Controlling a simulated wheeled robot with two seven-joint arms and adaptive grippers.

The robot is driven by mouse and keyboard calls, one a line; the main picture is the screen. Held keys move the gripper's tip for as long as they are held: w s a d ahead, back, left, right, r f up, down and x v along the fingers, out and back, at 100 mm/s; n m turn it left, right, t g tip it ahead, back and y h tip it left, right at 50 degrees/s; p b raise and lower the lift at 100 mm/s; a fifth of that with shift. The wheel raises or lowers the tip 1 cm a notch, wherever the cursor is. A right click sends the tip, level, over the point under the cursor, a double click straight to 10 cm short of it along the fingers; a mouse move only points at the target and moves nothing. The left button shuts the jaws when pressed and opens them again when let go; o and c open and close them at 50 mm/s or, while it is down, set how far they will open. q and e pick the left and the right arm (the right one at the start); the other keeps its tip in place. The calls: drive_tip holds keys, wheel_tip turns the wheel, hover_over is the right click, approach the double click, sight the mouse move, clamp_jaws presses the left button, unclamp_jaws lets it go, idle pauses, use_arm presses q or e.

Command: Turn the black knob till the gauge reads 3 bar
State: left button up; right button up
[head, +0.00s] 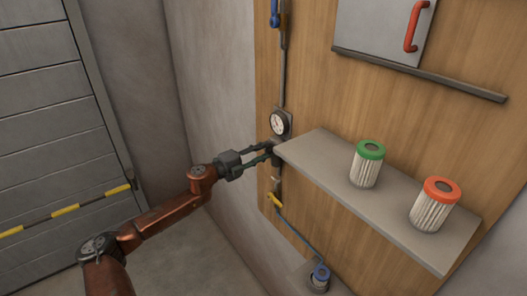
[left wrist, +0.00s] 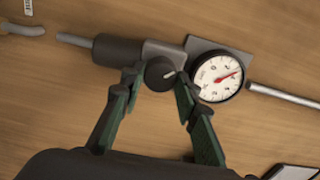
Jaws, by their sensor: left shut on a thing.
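The black knob (left wrist: 160,73) sits on the regulator body beside the gauge in the left wrist view, with a pale mark on its face. My left gripper (left wrist: 158,76) has one finger on each side of the knob and is shut on it. The round white gauge (left wrist: 218,78) is just right of the knob. Its red needle points to the upper right of the tilted dial; the numbers are too small to read surely. In the head view the gauge (head: 280,123) is above my left gripper (head: 271,151), whose fingertips hide the knob. My right gripper is out of view.
A grey shelf (head: 316,148) juts out just right of my left gripper, holding a green-topped filter (head: 367,165) and an orange-topped filter (head: 435,204). A yellow-handled valve (head: 275,200) and blue hose (head: 300,238) are below. A red-handled panel (head: 382,28) is above.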

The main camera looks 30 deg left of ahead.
use_arm(q)
drive_tip(key=o, duration=1.2)
drive_tip(key=shift+a, duration=0.1)
drive_tip(key=shift+c, duration=0.2)
drive_tip(key=v, duration=1.2)
